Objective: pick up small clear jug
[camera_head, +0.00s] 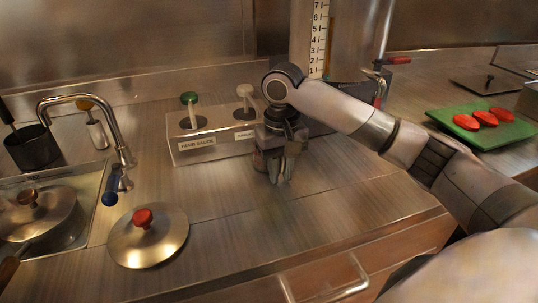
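My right gripper (282,177) comes in from the right and points down over the steel counter, in front of the sauce holder. Its fingers sit close together, and I cannot tell whether they are open or shut. A small dark and reddish object (259,160) shows just left of the fingers, mostly hidden by the gripper. I cannot make out whether it is the small clear jug, and no other clear jug shows plainly. My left gripper is not in view.
A steel holder (200,153) with a green-topped and a white-topped dispenser stands behind. A red-knobbed lid (148,249) lies front left, near the sink and faucet (115,135). A green board (466,133) with red slices is at right. The counter between the lid and gripper is clear.

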